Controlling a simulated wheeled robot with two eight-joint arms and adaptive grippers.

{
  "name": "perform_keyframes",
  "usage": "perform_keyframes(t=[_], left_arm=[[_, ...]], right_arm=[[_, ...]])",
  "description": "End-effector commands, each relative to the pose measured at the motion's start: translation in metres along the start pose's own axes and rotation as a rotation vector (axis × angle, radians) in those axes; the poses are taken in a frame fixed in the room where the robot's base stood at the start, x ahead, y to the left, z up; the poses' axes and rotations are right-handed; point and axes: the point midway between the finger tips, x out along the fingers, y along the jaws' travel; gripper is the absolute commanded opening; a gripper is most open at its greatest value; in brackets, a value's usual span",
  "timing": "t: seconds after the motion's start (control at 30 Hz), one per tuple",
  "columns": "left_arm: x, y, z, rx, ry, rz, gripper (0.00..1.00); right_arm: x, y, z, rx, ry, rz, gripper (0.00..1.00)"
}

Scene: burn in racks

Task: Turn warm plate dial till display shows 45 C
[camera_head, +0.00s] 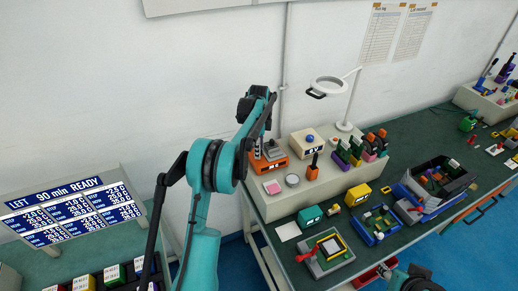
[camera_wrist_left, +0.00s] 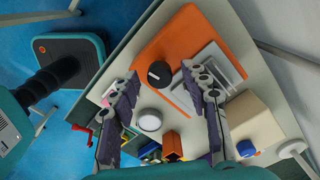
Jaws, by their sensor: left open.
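The warm plate is an orange box (camera_head: 270,166) at the left end of the raised shelf on the bench; it also shows in the left wrist view (camera_wrist_left: 180,38). Its black dial (camera_wrist_left: 159,74) has a pale index mark and lies between and just beyond my left fingertips, with no clear contact. A grey metal block (camera_wrist_left: 222,68) sits on the plate. My left gripper (camera_wrist_left: 160,80) is open and empty, pointing at the dial; in the head view it is partly hidden behind the arm. The display reading is too small to tell. My right gripper (camera_head: 412,279) shows partly at the bottom edge.
A cream box with a blue knob (camera_head: 309,140) stands right of the plate. A round white dish (camera_head: 292,180), a pink pad (camera_head: 272,188) and an orange holder (camera_head: 313,169) are in front. A ring lamp (camera_head: 329,87) rises behind. A sign (camera_head: 70,212) reads "LEFT 90 min READY".

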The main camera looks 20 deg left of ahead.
Motion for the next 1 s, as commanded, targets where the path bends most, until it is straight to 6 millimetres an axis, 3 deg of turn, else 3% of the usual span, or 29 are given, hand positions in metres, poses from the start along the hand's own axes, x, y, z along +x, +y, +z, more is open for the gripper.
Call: perform_keyframes(t=[0.17, 0.6, 0.77, 1.0], left_arm=[[-0.018, 0.0, 0.0, 0.0, 0.0, 0.0, 0.46], [-0.105, -0.001, 0.0, 0.0, 0.0, 0.0, 0.46], [-0.118, 0.0, 0.0, 0.0, 0.0, 0.0, 0.46], [-0.119, 0.0, 0.0, 0.0, 0.0, 0.0, 0.46]], right_arm=[[0.0, 0.0, 0.0, 0.0, 0.0, 0.0, 0.4], [0.0, 0.0, 0.0, 0.0, 0.0, 0.0, 0.4], [0.0, 0.0, 0.0, 0.0, 0.0, 0.0, 0.4], [0.0, 0.0, 0.0, 0.0, 0.0, 0.0, 0.4]])
